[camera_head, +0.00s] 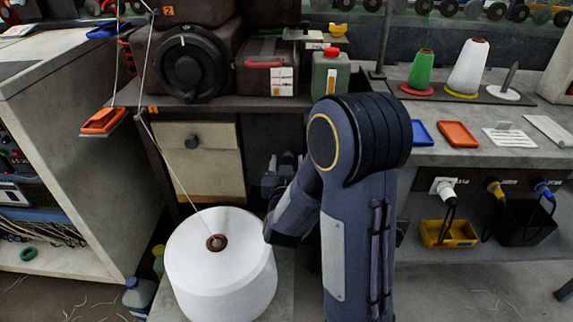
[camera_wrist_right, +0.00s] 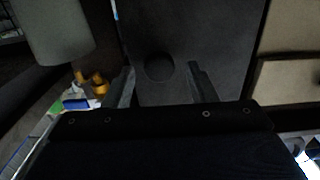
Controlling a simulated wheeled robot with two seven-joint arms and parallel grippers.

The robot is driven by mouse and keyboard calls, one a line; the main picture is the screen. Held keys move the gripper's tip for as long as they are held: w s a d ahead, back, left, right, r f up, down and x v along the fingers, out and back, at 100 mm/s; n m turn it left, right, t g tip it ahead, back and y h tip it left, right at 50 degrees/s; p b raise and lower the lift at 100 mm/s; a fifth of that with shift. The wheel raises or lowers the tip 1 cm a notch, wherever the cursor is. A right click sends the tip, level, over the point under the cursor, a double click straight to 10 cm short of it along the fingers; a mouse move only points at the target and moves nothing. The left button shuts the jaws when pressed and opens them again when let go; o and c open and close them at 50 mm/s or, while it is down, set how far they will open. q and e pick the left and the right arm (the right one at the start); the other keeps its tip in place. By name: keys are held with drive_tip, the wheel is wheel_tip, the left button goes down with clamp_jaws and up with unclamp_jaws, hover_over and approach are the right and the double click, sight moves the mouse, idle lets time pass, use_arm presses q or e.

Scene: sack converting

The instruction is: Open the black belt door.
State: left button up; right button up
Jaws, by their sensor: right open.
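The black belt door (camera_head: 258,138) appears to be the dark panel under the bench, right of a cream door (camera_head: 213,167). In the right wrist view, a dark panel (camera_wrist_right: 205,40) with a round dark knob (camera_wrist_right: 158,67) fills the middle. My right gripper (camera_head: 284,163) is in front of this dark area, partly hidden by my own arm. In the right wrist view its two fingers (camera_wrist_right: 160,88) are apart, with the knob showing between them. I cannot tell whether they touch the panel. The door looks shut. My left gripper is not in view.
A large white thread cone (camera_head: 222,265) stands in front, left of my right arm, with thread running up from it. A green can (camera_head: 330,77) and a dark machine with a black round cover (camera_head: 190,65) are on the bench above. A yellow bin (camera_head: 449,233) is at right.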

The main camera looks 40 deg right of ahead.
drive_tip(key=shift+w+d, duration=0.1)
drive_tip(key=shift+w, duration=0.05)
clamp_jaws()
idle(0.4)
